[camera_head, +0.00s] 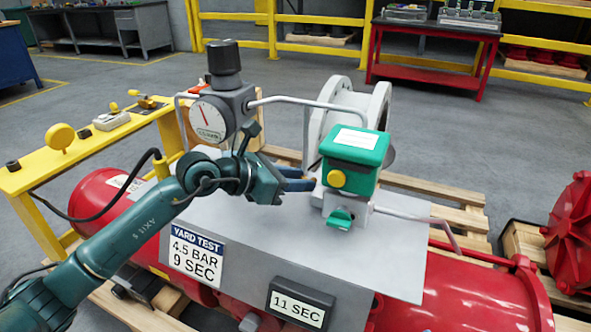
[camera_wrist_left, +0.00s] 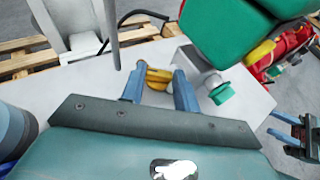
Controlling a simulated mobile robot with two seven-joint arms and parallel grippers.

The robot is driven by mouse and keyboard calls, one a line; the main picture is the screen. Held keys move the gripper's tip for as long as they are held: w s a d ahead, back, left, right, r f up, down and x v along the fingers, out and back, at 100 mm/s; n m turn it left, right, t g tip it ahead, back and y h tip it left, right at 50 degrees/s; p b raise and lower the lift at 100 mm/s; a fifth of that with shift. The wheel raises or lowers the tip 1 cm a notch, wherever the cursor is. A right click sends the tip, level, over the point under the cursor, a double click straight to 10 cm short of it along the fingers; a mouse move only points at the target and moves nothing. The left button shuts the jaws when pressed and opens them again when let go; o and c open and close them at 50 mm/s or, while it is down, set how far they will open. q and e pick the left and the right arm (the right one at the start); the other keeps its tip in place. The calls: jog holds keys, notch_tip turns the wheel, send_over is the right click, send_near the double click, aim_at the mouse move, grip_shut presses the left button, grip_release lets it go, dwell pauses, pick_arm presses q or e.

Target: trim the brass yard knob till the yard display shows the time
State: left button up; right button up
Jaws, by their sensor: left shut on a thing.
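My left gripper (camera_head: 308,180) reaches in from the left over the grey plate, at the left side of the valve actuator's block. In the left wrist view its two blue fingers are shut on the brass knob (camera_wrist_left: 158,76), which lies between them; I cannot pick out the knob in the head view. The yard display (camera_head: 299,309) on the plate's front edge reads 11 SEC. The yard test placard (camera_head: 196,258) reads 4.5 BAR, 9 SEC. My right gripper (camera_wrist_left: 283,129) shows at the right edge of the left wrist view, its fingers apart and empty.
A green box (camera_head: 354,152) with a yellow button (camera_head: 336,179) stands just right of the left gripper; a green knob (camera_head: 340,218) is below it. A gauge (camera_head: 209,118) with bent pipes rises behind the arm. The front of the grey plate (camera_head: 380,255) is clear.

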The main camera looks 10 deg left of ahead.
pick_arm(q)
jog(key=o, duration=1)
jog(key=shift+p+v, duration=0.4)
jog(key=shift+v, duration=6.25)
pick_arm(e)
jog(key=shift+d+g+h, duration=0.2)
jog(key=shift+g+h, duration=0.1)
jog(key=shift+s+a, duration=0.1)
